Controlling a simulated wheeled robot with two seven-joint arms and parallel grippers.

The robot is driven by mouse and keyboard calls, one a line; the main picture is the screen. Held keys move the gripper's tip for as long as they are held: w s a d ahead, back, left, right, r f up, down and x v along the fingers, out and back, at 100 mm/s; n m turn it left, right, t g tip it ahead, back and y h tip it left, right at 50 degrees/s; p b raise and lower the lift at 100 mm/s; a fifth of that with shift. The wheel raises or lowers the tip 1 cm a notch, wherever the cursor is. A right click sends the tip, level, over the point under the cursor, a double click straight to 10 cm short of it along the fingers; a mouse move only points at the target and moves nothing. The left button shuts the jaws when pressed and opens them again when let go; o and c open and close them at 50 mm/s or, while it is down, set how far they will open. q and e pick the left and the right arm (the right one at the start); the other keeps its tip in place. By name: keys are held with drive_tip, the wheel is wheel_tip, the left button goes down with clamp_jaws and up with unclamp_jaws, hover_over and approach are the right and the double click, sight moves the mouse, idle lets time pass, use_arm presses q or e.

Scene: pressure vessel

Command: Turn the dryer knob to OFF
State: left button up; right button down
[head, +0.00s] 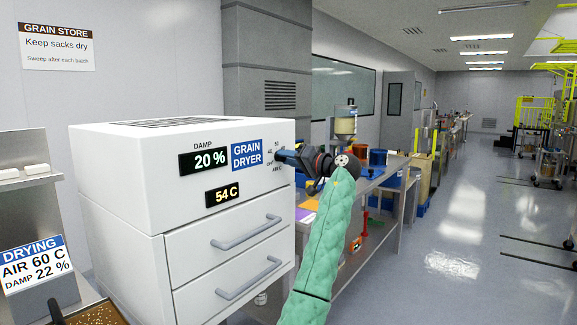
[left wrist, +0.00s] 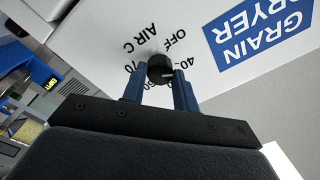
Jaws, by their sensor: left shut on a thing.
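The white grain dryer (head: 115,170) stands left of centre in the head view, with displays reading DAMP 20 % and 54 C. Its dark round knob (left wrist: 160,68) shows in the left wrist view, with OFF and temperature numbers printed around it. A pale mark shows on the knob, but I cannot tell exactly which label it points to. My left gripper (head: 287,156) is at the dryer's right front, its fingers (left wrist: 159,85) shut on the knob from both sides. In the head view the gripper hides most of the knob. My right gripper is not in view.
Two drawers with grey handles (head: 246,232) are below the displays. A drying sign (head: 36,262) reads AIR 60 C, DAMP 22 %. A workbench (head: 345,225) with coloured containers stands right of the dryer. The floor (head: 470,235) at right is mostly clear.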

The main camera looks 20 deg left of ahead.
use_arm(q)
drive_tip(key=n+b, duration=0.4)
drive_tip(key=shift+f+n, duration=0.35)
drive_tip(key=shift+n, duration=0.05)
use_arm(e)
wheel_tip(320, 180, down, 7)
drive_tip(key=b, duration=0.2)
use_arm(q)
drive_tip(key=shift+r+n+b, duration=0.15)
drive_tip(key=shift+n+b, duration=0.45)
drive_tip(key=shift+n, duration=1.25)
drive_tip(key=shift+r+n+b, duration=0.15)
drive_tip(key=shift+n+b, duration=0.45)
drive_tip(key=shift+n, duration=1.25)
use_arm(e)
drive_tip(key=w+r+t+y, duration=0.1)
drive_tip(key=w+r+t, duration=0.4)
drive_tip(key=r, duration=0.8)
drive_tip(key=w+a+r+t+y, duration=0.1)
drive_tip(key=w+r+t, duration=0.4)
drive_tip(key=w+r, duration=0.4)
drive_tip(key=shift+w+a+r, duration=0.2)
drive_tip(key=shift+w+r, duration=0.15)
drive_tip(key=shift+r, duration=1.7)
use_arm(q)
drive_tip(key=o, duration=1)
